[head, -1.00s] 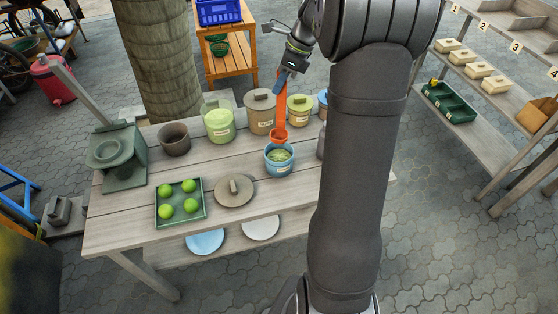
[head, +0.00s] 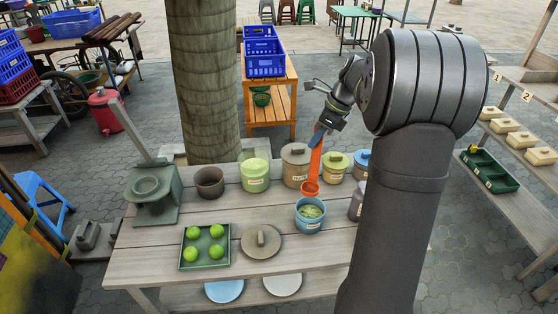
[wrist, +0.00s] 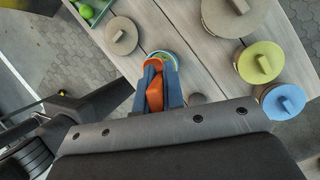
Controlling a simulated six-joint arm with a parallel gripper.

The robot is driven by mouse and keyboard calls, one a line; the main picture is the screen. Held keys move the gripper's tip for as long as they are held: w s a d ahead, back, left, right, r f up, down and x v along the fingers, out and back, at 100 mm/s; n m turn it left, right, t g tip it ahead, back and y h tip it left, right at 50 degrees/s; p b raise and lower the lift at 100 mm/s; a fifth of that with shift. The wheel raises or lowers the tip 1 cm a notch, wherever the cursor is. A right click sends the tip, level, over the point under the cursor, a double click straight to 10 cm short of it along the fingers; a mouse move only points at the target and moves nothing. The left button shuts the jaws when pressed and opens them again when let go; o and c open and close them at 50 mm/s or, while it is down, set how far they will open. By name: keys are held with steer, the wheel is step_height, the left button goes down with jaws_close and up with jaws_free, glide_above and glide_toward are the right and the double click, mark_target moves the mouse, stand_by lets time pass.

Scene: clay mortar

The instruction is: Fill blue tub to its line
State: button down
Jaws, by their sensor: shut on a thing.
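The blue tub (head: 309,222) stands open on the wooden table with pale green stuff inside and a label on its front. My gripper (head: 320,137) is shut on the handle of an orange scoop (head: 313,167). The scoop hangs steeply, its bowl low at the tub's back left edge; I cannot tell whether it touches the rim. In the wrist view my gripper (wrist: 158,73) holds the orange scoop (wrist: 155,95) over the tub (wrist: 163,55), which it mostly hides. The tub's fill line cannot be made out.
A brown pot (head: 209,182), a grey-green press (head: 152,195), a loose round lid (head: 261,241) and a tray (head: 183,266) of green fruit are to the left.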

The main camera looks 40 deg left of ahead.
steer(key=w+a+r+m+t+y, duration=0.1)
steer(key=a+r+m, duration=0.15)
steer(key=a, duration=0.85)
steer(key=w+a+r+m+t, duration=0.1)
steer(key=a+m, duration=0.2)
steer(key=a, duration=0.9)
step_height(320, 180, down, 12)
steer(key=shift+w+d, duration=0.15)
steer(key=shift+d, duration=0.05)
steer(key=shift+r, duration=0.1)
step_height(320, 180, up, 11)
stand_by(0.5)
steer(key=shift+d, duration=0.1)
